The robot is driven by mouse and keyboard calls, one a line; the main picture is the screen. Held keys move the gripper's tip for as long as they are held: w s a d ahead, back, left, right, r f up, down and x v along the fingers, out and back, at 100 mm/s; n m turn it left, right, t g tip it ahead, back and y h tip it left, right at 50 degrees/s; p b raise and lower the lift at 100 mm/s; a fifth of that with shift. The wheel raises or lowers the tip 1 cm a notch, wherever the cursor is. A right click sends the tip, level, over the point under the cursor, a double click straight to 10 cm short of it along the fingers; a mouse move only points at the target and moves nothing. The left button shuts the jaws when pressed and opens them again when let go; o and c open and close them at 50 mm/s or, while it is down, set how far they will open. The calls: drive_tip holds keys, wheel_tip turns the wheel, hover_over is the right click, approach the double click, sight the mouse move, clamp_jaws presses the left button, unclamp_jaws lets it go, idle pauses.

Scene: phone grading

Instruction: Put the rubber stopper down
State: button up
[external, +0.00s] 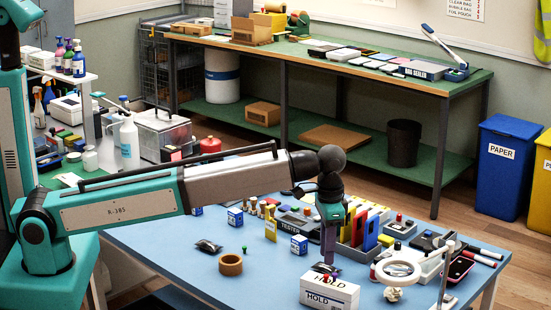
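My gripper (327,266) points straight down, its fingertips just over the white box marked HOLD (331,297) at the front of the blue table. Its fingers are small and dark here, and I cannot tell whether they are open or shut. A small red and green spot (327,278) shows right below the fingertips, at the top of the HOLD box. I cannot tell whether it is held or rests on the box. I cannot make out the rubber stopper for certain; it may be hidden at the fingertips.
A brown tape roll (230,264) lies left of the HOLD box on the blue table (180,258). A ring magnifier (398,271) stands close on the right. Behind my gripper are upright coloured folders (370,229) and a tester (291,225). The table's left front is mostly clear.

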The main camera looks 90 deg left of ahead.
drive_tip(key=shift+r+b, duration=0.5)
drive_tip(key=shift+r, duration=2.45)
